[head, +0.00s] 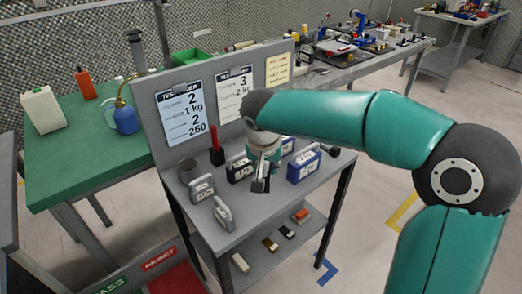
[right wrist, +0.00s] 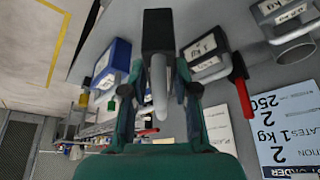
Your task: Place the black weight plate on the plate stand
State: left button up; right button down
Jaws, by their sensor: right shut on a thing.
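My right gripper (head: 262,162) is over the middle of the grey bench and is shut on a narrow dark thing (head: 260,185). In the right wrist view this thing is a black block (right wrist: 158,28) with a grey rounded part, seen end-on between the fingers (right wrist: 158,92); I take it for the black weight plate. I cannot tell whether it touches the bench top. Another black block with a 1 kg label (right wrist: 205,50) stands beside it, also seen in the head view (head: 238,168). I cannot make out for certain which thing is the plate stand. My left gripper is not in view.
A blue labelled block (head: 304,165) stands to the right. The back panel (head: 173,85) carries instruction sheets. The bench's front edge is clear.

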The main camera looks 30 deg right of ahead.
jog(key=shift+f+b, duration=0.3)
jog(key=shift+f, duration=3.05)
jog(key=shift+f, duration=0.1)
jog(key=c, duration=0.9)
grip_release()
jog(key=v, duration=1.2)
jog(key=shift+a+p, duration=0.1)
jog(key=shift+p, duration=0.25)
